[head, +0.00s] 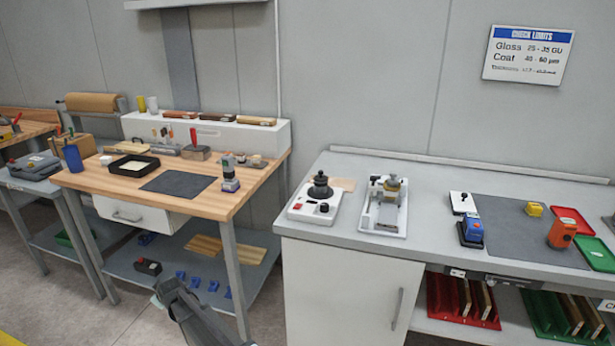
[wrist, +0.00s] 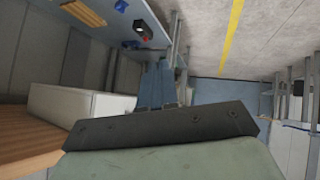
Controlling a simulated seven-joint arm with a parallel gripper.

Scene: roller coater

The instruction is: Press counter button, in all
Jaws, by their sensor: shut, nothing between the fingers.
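My gripper (head: 168,288) shows at the bottom of the head view, in front of the wooden bench's lower shelf. In the wrist view its blue-grey fingers (wrist: 157,88) are together with nothing between them. It touches no bench. A small dark panel (head: 515,282) is set in the front edge of the grey counter on the right, with a small white piece (head: 457,272) to its left. These are too small to tell whether either bears the counter button. My gripper is well to the left of them and apart from them.
A white cabinet (head: 340,290) stands below. The wooden bench (head: 207,205) stands at left. Floor is open at lower left.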

